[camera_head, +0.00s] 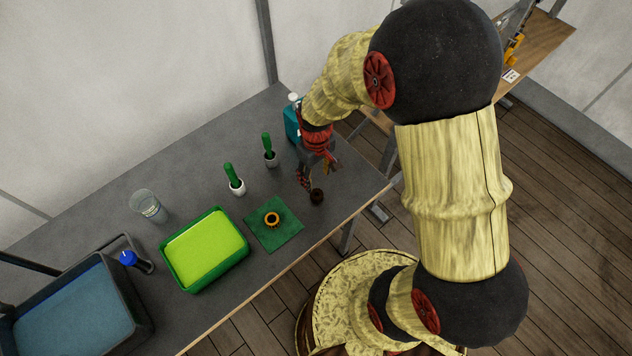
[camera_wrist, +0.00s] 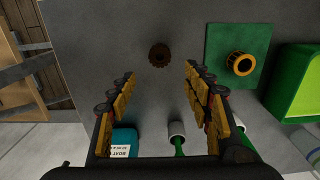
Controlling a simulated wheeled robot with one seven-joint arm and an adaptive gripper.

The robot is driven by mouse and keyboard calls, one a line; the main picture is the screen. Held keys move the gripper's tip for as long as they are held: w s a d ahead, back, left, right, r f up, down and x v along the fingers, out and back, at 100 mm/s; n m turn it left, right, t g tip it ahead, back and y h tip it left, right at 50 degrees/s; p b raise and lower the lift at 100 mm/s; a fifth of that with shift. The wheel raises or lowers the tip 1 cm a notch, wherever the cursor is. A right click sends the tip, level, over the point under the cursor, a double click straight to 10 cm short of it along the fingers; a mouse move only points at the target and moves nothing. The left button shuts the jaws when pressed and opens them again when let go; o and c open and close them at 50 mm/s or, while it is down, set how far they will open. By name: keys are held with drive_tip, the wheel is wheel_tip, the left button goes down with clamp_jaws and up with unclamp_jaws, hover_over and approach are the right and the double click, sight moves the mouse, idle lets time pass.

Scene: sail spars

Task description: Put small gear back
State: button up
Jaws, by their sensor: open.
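A small dark brown gear (camera_head: 316,197) lies on the grey table near its front edge. In the wrist view the brown gear (camera_wrist: 159,55) sits just beyond the fingertips, roughly centred between them. A yellow and black gear-like ring (camera_head: 272,219) lies on a green square mat (camera_head: 288,234); it also shows in the wrist view (camera_wrist: 240,63) right of the fingers. My gripper (camera_head: 314,180) is open and empty, pointing down above the brown gear, and its fingers (camera_wrist: 160,76) are spread apart in the wrist view.
A green tray with a lime inside (camera_head: 167,269) stands left of the mat. Two white pots with green handles (camera_head: 236,186) (camera_head: 270,158) and a teal bottle (camera_head: 291,124) stand behind. A clear glass (camera_head: 147,205) and a dark bin (camera_head: 130,300) are farther left.

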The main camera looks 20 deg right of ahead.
wheel_tip(320, 180, up, 16)
drive_tip(key=s+m+t, duration=0.1)
drive_tip(key=s+t, duration=0.1)
drive_tip(key=s+r+m+t, duration=0.2)
drive_tip(key=s+r+t, duration=0.1)
drive_tip(key=s+r, duration=0.9)
wheel_tip(320, 180, up, 2)
drive_tip(key=shift+s+r+m+t, duration=0.15)
drive_tip(key=shift+m+t, duration=0.15)
wheel_tip(320, 180, down, 14)
drive_tip(key=b, duration=1.4)
drive_tip(key=shift+r, duration=0.1)
